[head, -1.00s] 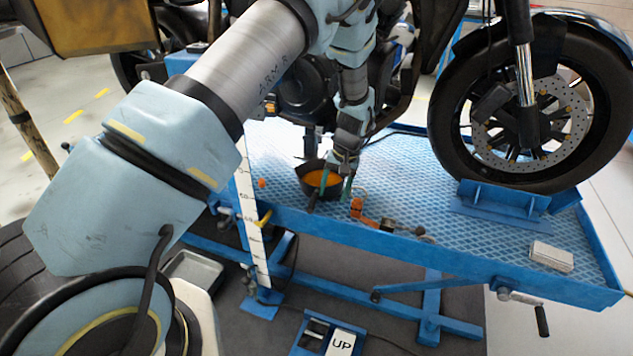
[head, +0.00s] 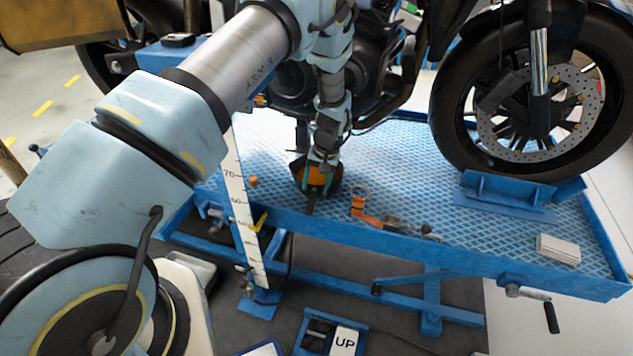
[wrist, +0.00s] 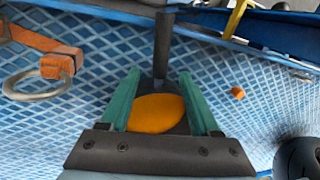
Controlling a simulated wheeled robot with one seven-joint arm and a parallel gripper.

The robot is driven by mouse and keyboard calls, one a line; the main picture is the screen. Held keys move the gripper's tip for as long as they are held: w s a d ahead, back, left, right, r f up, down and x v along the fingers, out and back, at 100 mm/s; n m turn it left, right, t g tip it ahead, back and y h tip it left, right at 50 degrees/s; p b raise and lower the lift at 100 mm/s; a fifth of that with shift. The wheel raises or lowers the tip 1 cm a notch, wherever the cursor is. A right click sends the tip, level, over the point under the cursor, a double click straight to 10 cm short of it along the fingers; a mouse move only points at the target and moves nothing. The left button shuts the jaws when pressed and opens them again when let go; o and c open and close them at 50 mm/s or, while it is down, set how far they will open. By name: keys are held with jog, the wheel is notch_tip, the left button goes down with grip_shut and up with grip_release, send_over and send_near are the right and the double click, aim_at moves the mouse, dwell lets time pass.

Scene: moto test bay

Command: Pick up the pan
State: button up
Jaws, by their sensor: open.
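The pan (head: 329,187) is dark with an orange inside and rests on the blue lift table (head: 470,232). Its dark handle (head: 311,204) points toward the table's front edge. My gripper (head: 316,182) is open over the pan and partly covers it. In the wrist view the orange inside (wrist: 158,113) shows between the two green fingers of my gripper (wrist: 160,76), and the handle (wrist: 163,45) runs away beyond the fingertips, between their lines. The fingers do not close on anything. Whether they touch the pan I cannot tell.
An orange strap with a metal ring (head: 358,206) and a small tool (head: 395,222) lie right of the pan. A small orange cube (head: 253,182) lies left, near an upright ruler (head: 237,190). The motorcycle (head: 350,80) stands close behind. A white box (head: 558,249) sits far right.

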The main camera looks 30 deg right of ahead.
aim_at(314, 193)
jog(key=shift+w+a+f+p, duration=0.1)
jog(key=shift+f+p, duration=0.15)
jog(key=shift+f, duration=0.6)
jog(key=shift+w+a+f+p, duration=0.15)
jog(key=shift+f+p, duration=0.15)
jog(key=shift+f, duration=0.5)
jog(key=shift+w+a+f+p, duration=0.1)
jog(key=shift+f+p, duration=0.15)
jog(key=shift+f, duration=0.6)
grip_shut()
